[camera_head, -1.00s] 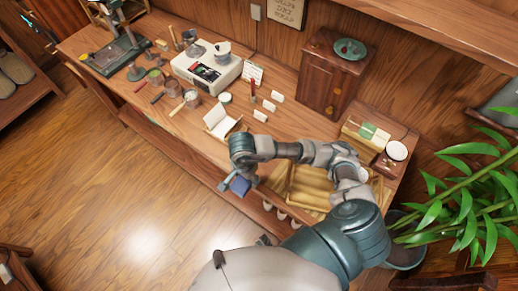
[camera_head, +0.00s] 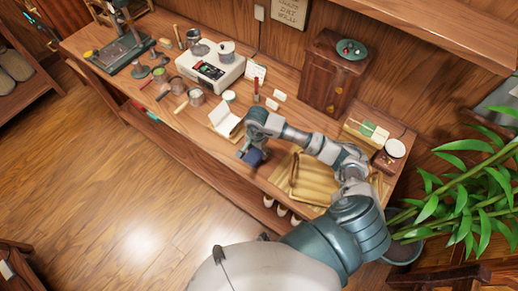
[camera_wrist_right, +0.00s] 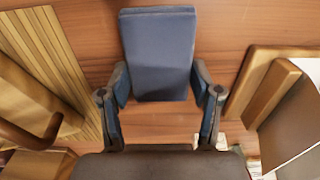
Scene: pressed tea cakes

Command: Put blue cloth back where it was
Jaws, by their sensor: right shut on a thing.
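The blue cloth (camera_head: 255,158) is a small folded block between the fingers of my right gripper (camera_head: 247,151), near the front edge of the wooden counter (camera_head: 205,137). In the right wrist view, the cloth (camera_wrist_right: 158,55) looks flat and square-edged, with the two fingers of the gripper (camera_wrist_right: 160,88) pressed on its sides. Wooden counter top shows behind it. I cannot tell from these views whether the cloth touches the counter. My left gripper is not in view.
A slatted wooden tray (camera_head: 322,194) lies right of the cloth; its slats (camera_wrist_right: 55,50) show at left in the wrist view. An open booklet on a stand (camera_head: 226,121) is just behind and left. A dark wooden cabinet (camera_head: 328,75) stands at the back.

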